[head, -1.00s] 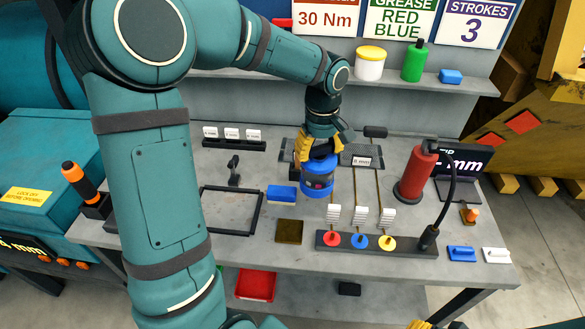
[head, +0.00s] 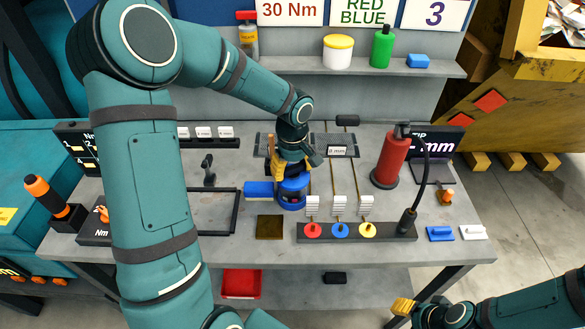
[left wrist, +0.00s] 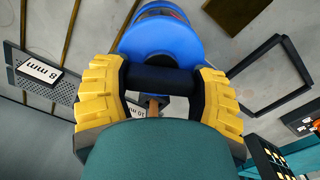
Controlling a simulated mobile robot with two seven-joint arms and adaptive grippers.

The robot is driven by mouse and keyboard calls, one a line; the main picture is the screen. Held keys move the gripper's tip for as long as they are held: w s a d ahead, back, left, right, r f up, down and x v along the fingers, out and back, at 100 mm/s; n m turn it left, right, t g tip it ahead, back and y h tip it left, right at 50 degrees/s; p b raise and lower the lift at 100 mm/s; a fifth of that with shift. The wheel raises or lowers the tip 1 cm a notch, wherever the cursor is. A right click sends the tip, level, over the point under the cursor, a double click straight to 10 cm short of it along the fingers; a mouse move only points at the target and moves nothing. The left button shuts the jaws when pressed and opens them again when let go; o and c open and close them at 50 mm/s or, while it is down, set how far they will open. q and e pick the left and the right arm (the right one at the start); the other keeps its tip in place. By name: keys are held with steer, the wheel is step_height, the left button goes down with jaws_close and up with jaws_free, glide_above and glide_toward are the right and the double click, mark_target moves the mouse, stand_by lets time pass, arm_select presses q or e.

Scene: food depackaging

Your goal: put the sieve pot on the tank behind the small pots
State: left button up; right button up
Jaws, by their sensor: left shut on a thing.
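I see nothing that I can make out as a sieve pot, a tank or a group of small pots. My left gripper (head: 290,170) is shut on the black handle of a blue round tool (head: 292,190), over the middle of the grey bench. The left wrist view shows the yellow fingers on both sides of the black handle (left wrist: 160,78), with the blue body (left wrist: 160,45) beyond. I cannot tell whether the tool touches the bench. My right gripper (head: 403,306) is at the bottom edge, low in front of the bench; its opening is unclear.
A blue block (head: 258,190) lies just left of the tool, near a black frame (head: 236,212). In front is a brown square plate (head: 270,227). To the right stand a dark strip with coloured discs (head: 340,231) and a red cylinder (head: 391,160). A shelf (head: 400,71) runs behind.

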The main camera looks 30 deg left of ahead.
arm_select(q)
steer(key=o, duration=1.4)
steer(key=shift+c, duration=0.2)
